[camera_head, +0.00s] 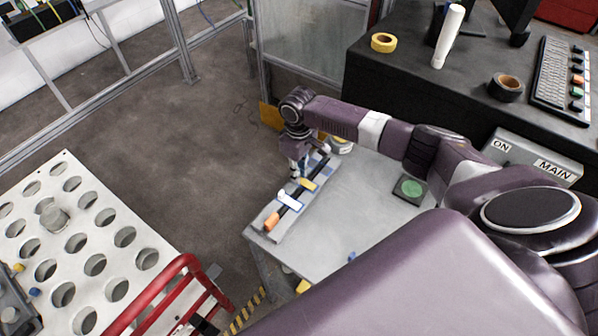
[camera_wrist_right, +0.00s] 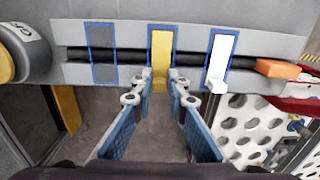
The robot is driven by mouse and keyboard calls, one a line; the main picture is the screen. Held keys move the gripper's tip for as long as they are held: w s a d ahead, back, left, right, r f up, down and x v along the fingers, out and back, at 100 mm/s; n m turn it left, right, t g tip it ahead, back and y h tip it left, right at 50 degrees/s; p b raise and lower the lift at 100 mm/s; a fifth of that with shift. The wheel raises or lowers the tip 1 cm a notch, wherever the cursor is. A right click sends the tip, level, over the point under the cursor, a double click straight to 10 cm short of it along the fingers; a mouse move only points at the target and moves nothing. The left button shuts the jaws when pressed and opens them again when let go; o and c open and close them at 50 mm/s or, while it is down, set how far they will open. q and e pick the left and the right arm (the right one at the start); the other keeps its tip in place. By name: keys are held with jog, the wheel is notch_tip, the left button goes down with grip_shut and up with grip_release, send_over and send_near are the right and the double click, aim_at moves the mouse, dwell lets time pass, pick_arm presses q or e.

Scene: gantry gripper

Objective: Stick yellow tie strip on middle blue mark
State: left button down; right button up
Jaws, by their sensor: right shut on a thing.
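The yellow tie strip (camera_wrist_right: 160,50) lies across the black cable (camera_wrist_right: 132,56) at the middle blue mark (camera_wrist_right: 149,45), whose blue outline shows along its edges. The strip also shows in the head view (camera_head: 308,184). My right gripper (camera_wrist_right: 160,82) is shut on the near end of the yellow tie strip, with one finger on each side. In the head view the right gripper (camera_head: 299,172) is over the grey plate (camera_wrist_right: 190,36). Whether the strip is pressed flat cannot be told. My left gripper is not in view.
A white strip (camera_wrist_right: 220,58) covers the right blue mark in the wrist view, near the cable's orange end (camera_wrist_right: 278,70). The left blue mark (camera_wrist_right: 103,46) is bare.

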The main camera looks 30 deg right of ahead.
jog(key=shift+f, duration=0.25)
dwell(0.8)
jog(key=o, duration=0.8)
jog(key=shift+o, duration=0.4)
jog(key=o, duration=0.4)
notch_tip(320, 180, up, 5)
jog(key=p, duration=0.5)
jog(key=shift+r+p, duration=0.1)
jog(key=shift+p, duration=0.2)
jog(key=shift+r+p, duration=0.8)
jog(key=shift+r, duration=0.15)
